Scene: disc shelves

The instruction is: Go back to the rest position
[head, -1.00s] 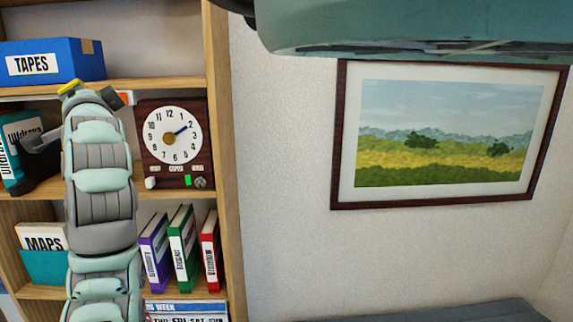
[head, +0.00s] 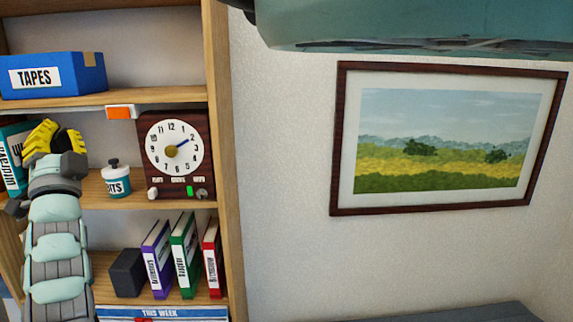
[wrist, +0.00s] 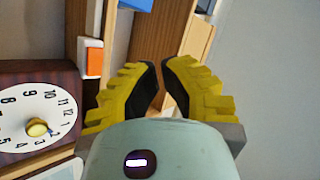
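My gripper (head: 50,140) is in front of the left part of the shelf unit in the head view, with its yellow ridged fingers pointing up by the teal folders. In the wrist view my gripper (wrist: 160,66) has its two fingertips almost together, with nothing visible between them. It looks shut and empty. My arm below it covers part of the left shelves.
The shelves hold a blue TAPES box (head: 52,75), teal folders (head: 14,155), a small labelled pot (head: 116,180), a clock (head: 174,150), a black box (head: 127,272) and several binders (head: 183,255). A framed picture (head: 445,68) hangs on the right wall.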

